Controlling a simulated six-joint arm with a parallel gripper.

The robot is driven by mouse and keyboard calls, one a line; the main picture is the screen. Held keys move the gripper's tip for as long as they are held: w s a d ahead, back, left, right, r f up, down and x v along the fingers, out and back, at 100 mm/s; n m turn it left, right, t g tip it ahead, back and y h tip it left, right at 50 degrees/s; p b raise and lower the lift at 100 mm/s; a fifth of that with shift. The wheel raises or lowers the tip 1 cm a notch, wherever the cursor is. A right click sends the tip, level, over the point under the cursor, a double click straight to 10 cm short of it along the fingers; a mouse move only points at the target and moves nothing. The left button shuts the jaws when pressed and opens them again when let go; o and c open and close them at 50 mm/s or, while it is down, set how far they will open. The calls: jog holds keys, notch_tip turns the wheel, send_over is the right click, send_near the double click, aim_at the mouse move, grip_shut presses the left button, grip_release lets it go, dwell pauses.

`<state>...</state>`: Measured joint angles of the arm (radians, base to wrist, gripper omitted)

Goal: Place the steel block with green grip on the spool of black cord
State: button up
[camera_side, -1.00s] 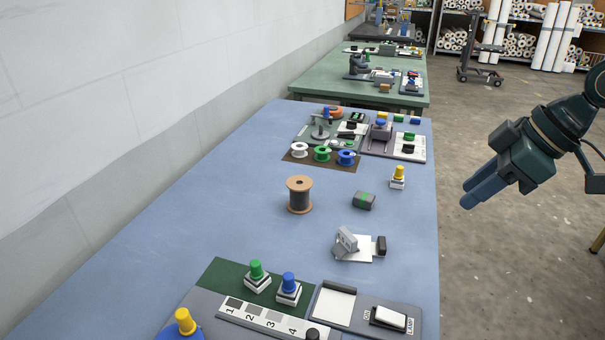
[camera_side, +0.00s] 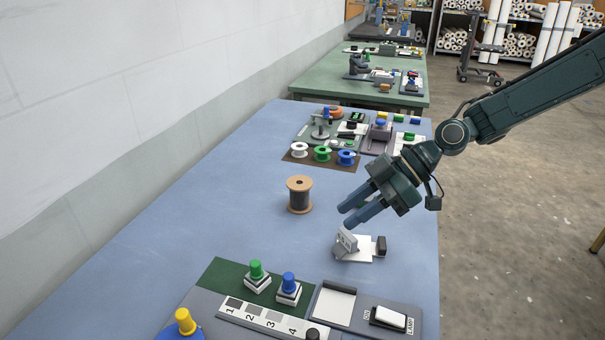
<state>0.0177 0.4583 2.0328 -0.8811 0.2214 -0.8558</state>
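The steel block with green grip (camera_side: 257,277) stands upright on the dark green panel at the near end of the blue table. Its green knob points up. The spool of black cord (camera_side: 299,196) stands upright near the table's middle, with tan flanges and bare top. My gripper (camera_side: 344,216) is over the table, right of the spool and farther back than the green-grip block. Its two blue fingers point down-left with a gap between them and nothing visible in it. It touches neither block nor spool.
A similar block with blue grip (camera_side: 288,289) stands right beside the green one. A grey bracket on a white plate (camera_side: 360,246) lies below my gripper. Small spools (camera_side: 323,153) stand farther back. The table left of the black spool is clear.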

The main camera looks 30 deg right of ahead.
jog(key=w+a+f+n+y, duration=0.1)
jog(key=w+a+f+y, duration=0.2)
jog(key=f, duration=0.3)
jog(key=shift+w+a+f+n+y, duration=0.25)
jog(key=shift+a+n+y, duration=0.05)
jog(key=shift+a, duration=0.05)
jog(key=shift+a, duration=0.15)
send_near(263, 274)
jog(key=shift+w+a+r, duration=0.2)
jog(key=shift+a+r, duration=0.05)
jog(key=shift+a, duration=0.5)
jog(key=shift+w+a+r, duration=0.2)
jog(key=shift+a+r, duration=0.05)
jog(key=shift+a, duration=0.45)
jog(key=shift+w+a+r, duration=0.2)
jog(key=shift+a, duration=0.55)
jog(key=shift+x, duration=2.6)
jog(key=shift+s+f, duration=0.1)
jog(key=shift+s, duration=0.05)
grip_shut()
